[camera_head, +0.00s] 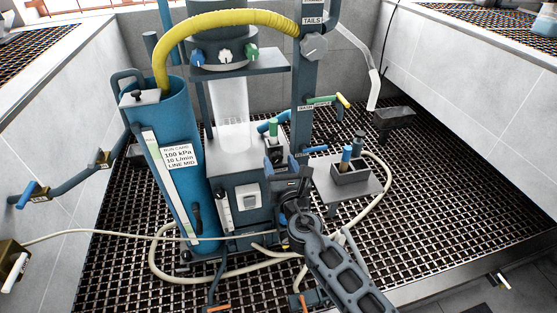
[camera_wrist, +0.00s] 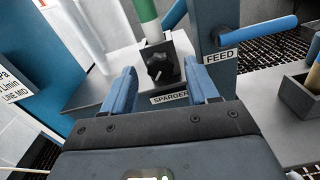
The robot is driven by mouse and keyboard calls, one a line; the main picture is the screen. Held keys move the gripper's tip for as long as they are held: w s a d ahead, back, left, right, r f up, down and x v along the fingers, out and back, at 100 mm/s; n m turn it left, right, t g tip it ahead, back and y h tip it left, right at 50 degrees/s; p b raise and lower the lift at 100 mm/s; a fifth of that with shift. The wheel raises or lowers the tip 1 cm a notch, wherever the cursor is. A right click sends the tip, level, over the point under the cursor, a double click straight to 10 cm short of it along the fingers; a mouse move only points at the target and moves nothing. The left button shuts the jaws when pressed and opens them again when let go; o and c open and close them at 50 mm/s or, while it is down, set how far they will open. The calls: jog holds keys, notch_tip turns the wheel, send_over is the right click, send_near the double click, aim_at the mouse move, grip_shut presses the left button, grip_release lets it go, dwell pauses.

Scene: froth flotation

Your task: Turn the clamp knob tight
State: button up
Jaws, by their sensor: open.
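A black knob (camera_wrist: 159,67) sits on a dark block above the SPARGER label, with a green and white piece rising behind it. In the head view the block (camera_head: 274,150) stands on the grey housing, just beyond my gripper. My gripper (camera_wrist: 163,84) is open with blue fingers on either side of the view, and the knob shows between and ahead of the tips. Nothing is held. In the head view my gripper (camera_head: 301,164) is partly hidden by its own wrist. A grey knob (camera_head: 314,46) is beside the TAILS label, higher up.
A FEED post (camera_wrist: 218,55) with a blue handle (camera_wrist: 258,37) stands close to the right finger. A small tray (camera_head: 347,180) with a dark box is at the right. The blue tank (camera_head: 180,150) stands left, and pale hoses (camera_head: 160,262) lie on the grating.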

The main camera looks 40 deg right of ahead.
jog(key=shift+x, duration=0.95)
jog(key=c, duration=1)
jog(key=shift+f+m+b, duration=0.15)
jog(key=shift+m+b, duration=0.6)
jog(key=shift+m, duration=0.45)
jog(key=shift+c, duration=0.2)
jog(key=shift+m+b, duration=0.35)
jog(key=shift+m, duration=0.75)
jog(key=o, duration=1)
jog(key=shift+o, duration=0.2)
